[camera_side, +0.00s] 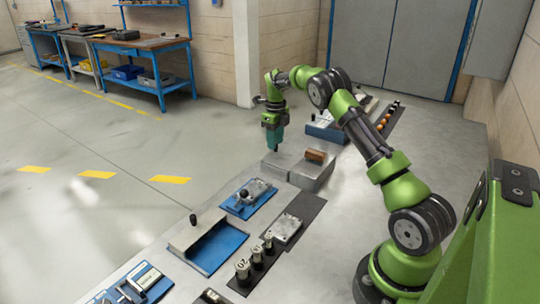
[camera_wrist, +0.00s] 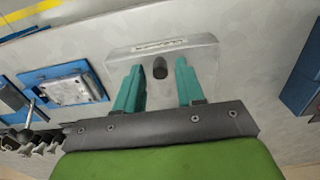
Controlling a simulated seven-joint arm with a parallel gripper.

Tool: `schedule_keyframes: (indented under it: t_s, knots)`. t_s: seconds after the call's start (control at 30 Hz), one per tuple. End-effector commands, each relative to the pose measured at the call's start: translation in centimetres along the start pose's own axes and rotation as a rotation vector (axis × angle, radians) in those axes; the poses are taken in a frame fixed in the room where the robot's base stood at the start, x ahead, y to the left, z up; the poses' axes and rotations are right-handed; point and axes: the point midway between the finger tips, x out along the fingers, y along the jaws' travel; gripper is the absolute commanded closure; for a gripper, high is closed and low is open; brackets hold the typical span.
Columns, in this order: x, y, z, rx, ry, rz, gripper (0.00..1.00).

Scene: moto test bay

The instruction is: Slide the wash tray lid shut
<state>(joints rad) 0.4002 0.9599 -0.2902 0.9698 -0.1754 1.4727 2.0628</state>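A grey metal tray (camera_side: 312,178) stands on the bench with a flat grey lid (camera_wrist: 197,52) on its left side in the side view. A dark round knob (camera_wrist: 160,68) stands up from this lid. I take it for the wash tray lid; no readable name confirms it. My gripper (camera_side: 275,148) is over the lid, pointing down. In the wrist view its teal fingers (camera_wrist: 160,80) are open, one on each side of the knob with a gap at both sides. The knob is not clear in the side view, and I cannot tell the exact fingertip height.
A brown block (camera_side: 315,155) sits at the tray's right part. A blue tray (camera_side: 222,249) with a grey cover and black knob, a blue fixture (camera_side: 240,206) with a metal plate, and several weights stand nearer. A blue-and-grey box (camera_side: 325,132) is behind.

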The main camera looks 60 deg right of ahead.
Motion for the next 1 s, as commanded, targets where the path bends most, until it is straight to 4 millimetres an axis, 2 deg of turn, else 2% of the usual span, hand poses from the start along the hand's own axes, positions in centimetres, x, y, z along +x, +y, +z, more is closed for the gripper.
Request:
schedule_keyframes:
  t_s: [0.6,1.0]
  knots:
    - [-6.0,0.0,0.0,0.001,0.000,-0.001,0.62]
    - [-6.4,0.0,0.0,-0.008,0.000,0.000,0.62]
